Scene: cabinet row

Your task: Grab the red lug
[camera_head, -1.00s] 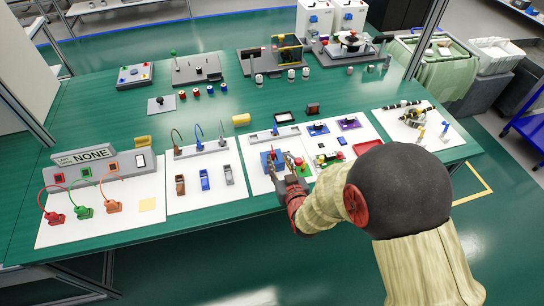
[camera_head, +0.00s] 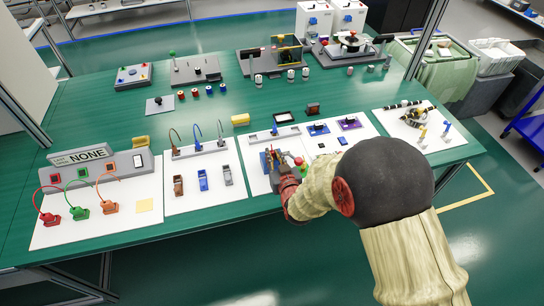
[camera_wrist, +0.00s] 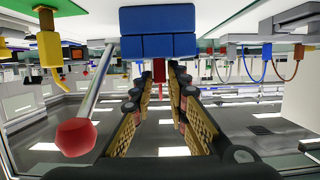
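The red lug (camera_wrist: 158,70) shows in the wrist view as a narrow red upright piece beside a large blue block (camera_wrist: 158,32). My gripper (camera_wrist: 157,85) is open, with one finger on each side of the lug. Gaps show between the lug and both fingers, so I see no contact. In the head view my gripper (camera_head: 271,158) is over the white panel in the middle of the bench, and it largely hides the blue block and the lug.
A red ball knob (camera_wrist: 76,137) on a rod stands close to one finger in the wrist view. A yellow part (camera_wrist: 50,48) hangs farther left. In the head view, small blue and grey connectors (camera_head: 204,179) lie left of my gripper. The green bench (camera_head: 100,120) has free room behind.

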